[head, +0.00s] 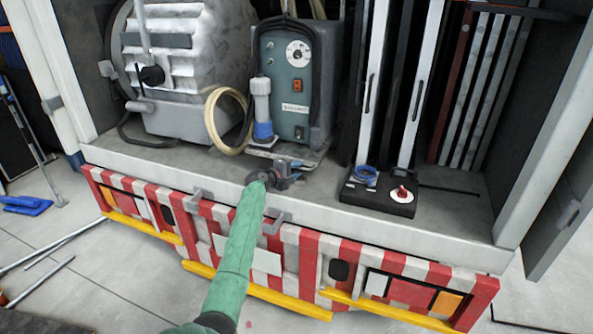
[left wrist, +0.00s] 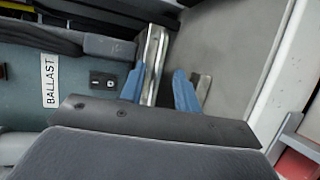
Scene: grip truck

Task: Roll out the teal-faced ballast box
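The ballast box (head: 284,88) stands on the truck's load floor. My left gripper (head: 290,167) is low in front of the box at the floor edge. Its blue fingers (left wrist: 160,82) are apart, with the metal strip between them; contact is unclear. Another metal piece (left wrist: 203,88) lies beside the right finger. My right gripper is not in view.
A large grey lamp housing (head: 185,75) stands left of the box, with a coiled cream hose (head: 212,120) between. A black block (head: 378,196) with a red knob sits to the right, before upright panels (head: 400,90). The striped bumper (head: 400,275) lies below.

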